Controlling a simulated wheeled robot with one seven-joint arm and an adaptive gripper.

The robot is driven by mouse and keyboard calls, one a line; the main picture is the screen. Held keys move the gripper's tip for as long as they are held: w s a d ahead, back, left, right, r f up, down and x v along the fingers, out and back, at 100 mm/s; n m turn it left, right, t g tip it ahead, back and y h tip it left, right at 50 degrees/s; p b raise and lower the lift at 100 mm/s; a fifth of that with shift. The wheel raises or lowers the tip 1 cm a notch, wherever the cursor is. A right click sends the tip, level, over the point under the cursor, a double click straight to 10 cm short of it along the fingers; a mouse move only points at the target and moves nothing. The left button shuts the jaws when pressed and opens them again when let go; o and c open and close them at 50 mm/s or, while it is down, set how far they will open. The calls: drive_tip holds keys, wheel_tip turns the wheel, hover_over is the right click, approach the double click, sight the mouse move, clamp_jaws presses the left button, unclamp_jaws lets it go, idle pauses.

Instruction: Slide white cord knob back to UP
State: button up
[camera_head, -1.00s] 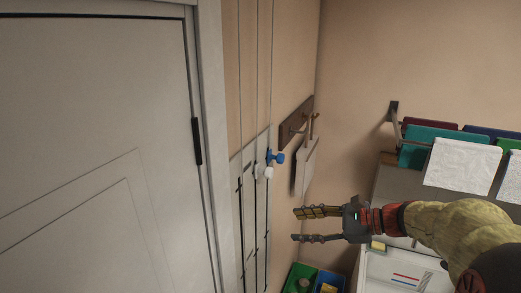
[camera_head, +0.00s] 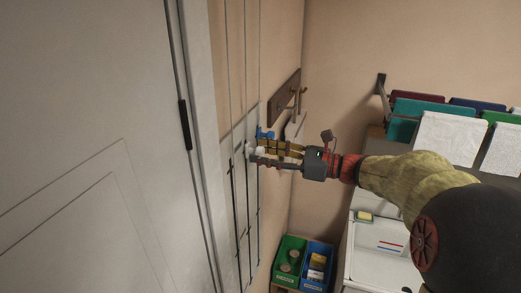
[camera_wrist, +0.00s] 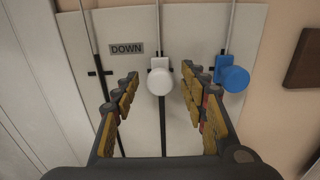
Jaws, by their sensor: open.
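The white cord knob (camera_wrist: 159,80) sits on the middle cord of a pale wall panel (camera_wrist: 190,25). In the wrist view it lies between the two open fingers of my gripper (camera_wrist: 160,92), with a visible gap on each side. A label reading DOWN (camera_wrist: 127,48) is on the panel left of the white knob. No UP label shows. In the head view my gripper (camera_head: 258,152) reaches left to the panel, and the white knob (camera_head: 257,150) is partly hidden by the fingers. A blue knob (camera_wrist: 233,77) is on the cord to the right, just outside the right finger.
A dark wooden rack (camera_head: 284,103) with pegs is on the wall right of the panel. A door (camera_head: 90,150) stands at left. Green (camera_head: 289,258) and blue (camera_head: 317,262) bins are below. A drying rack with a white cloth (camera_head: 450,139) is at right.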

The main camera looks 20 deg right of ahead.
drive_tip(key=shift+w+a, duration=0.45)
drive_tip(key=shift+s, duration=0.1)
drive_tip(key=c, duration=1.1)
clamp_jaws()
